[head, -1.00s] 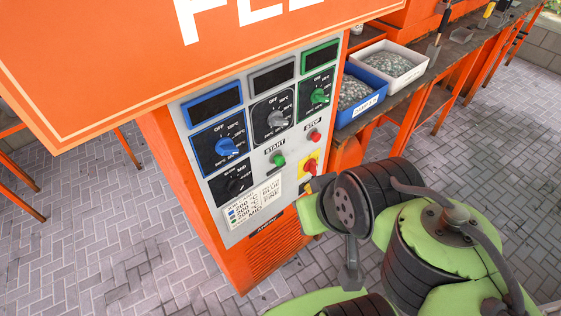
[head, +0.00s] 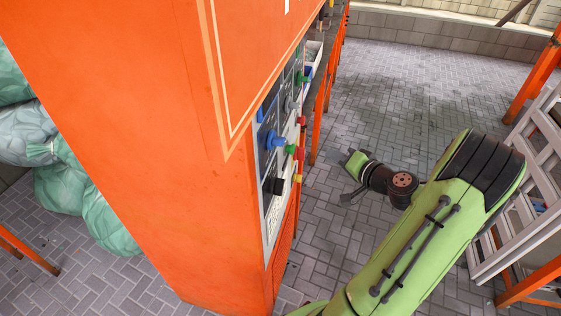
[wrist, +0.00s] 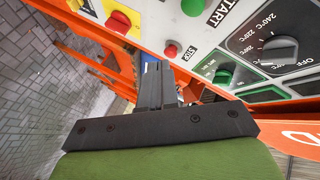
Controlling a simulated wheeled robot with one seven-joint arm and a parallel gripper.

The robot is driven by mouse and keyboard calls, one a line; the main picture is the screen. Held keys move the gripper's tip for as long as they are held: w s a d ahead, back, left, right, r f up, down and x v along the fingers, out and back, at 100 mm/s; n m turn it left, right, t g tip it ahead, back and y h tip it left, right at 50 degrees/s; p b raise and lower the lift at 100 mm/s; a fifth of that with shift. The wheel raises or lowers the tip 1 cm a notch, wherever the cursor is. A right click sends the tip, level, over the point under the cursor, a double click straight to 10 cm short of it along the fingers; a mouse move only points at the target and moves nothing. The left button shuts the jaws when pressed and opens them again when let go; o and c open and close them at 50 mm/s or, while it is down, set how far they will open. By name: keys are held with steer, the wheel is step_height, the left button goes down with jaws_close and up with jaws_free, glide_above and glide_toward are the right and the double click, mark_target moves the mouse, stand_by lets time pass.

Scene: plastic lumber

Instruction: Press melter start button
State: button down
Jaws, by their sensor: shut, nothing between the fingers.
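The green start button (head: 290,149) sticks out from the melter's control panel (head: 268,222), which shows nearly edge-on in the head view. The red stop button (wrist: 170,50) is just above my fingertips in that picture. My gripper (head: 339,157) is shut and empty, apart from the panel and to its right in the head view. In the wrist view my gripper (wrist: 158,72) points toward the panel; its distance from it is hard to judge.
A red switch on a yellow plate (wrist: 118,20), a green dial (wrist: 222,75) and a grey dial (wrist: 280,50) surround the buttons. Green bags (head: 85,195) lie left of the orange melter (head: 150,170). A grey slatted frame (head: 525,190) stands right. Paved floor lies between.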

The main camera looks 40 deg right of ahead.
mark_target(291, 149)
steer(key=shift+s+d+f+m+t+h, duration=0.3)
steer(key=shift+s+d+m+h, duration=0.2)
steer(key=shift+s+d+m, duration=0.2)
steer(key=shift+a, duration=0.1)
steer(key=w+a, duration=0.5)
steer(key=w, duration=0.2)
steer(key=shift+a, duration=0.2)
stand_by(1.6)
steer(key=shift+w+a, duration=0.25)
steer(key=shift+w, duration=0.05)
